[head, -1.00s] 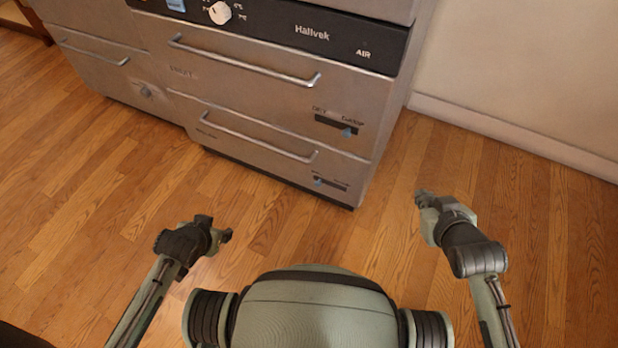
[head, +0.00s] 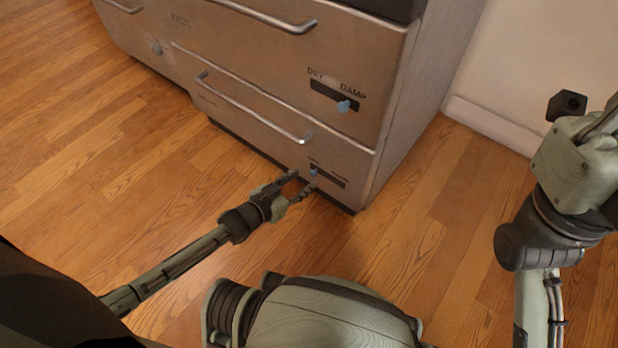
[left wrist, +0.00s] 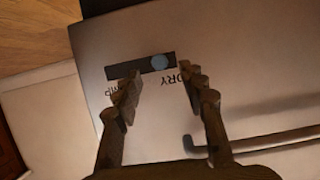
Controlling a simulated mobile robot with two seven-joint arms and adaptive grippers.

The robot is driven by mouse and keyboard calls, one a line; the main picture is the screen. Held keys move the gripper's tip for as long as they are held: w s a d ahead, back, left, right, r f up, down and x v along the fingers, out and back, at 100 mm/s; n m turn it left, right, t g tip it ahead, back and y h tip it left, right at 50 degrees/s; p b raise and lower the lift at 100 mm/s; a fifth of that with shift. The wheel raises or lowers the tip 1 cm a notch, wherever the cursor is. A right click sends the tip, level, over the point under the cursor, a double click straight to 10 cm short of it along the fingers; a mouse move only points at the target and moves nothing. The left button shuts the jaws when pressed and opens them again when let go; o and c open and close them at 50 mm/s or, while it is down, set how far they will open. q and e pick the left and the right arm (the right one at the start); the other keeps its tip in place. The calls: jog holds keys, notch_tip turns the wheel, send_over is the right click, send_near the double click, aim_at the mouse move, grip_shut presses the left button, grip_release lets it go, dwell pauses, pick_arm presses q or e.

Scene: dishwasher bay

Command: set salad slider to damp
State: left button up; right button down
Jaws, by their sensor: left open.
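The lower drawer (head: 260,118) has a dark slider slot (head: 333,180) with a small blue knob (head: 314,171) at its left end. The drawer's name label is too blurred to read. In the left wrist view the knob (left wrist: 159,62) sits at the DRY end of the slot (left wrist: 122,71), and the lettering is upside down. My left gripper (head: 299,182) is open and empty just in front of this slider. In the wrist view its fingertips (left wrist: 159,84) lie on either side of the knob, without clear contact. My right gripper (head: 567,105) is at the right, its fingers not clear.
The upper drawer has its own DRY–DAMP slider with a blue knob (head: 344,105) toward DAMP. A bar handle (head: 255,108) crosses the lower drawer, left of its slider. Wooden floor (head: 420,240) is free right of the cabinet, up to the wall (head: 535,65).

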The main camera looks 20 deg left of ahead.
aim_at(312, 174)
pick_arm(q)
jog(key=shift+b+x, duration=0.5)
jog(key=shift+x, duration=1.45)
grip_shut()
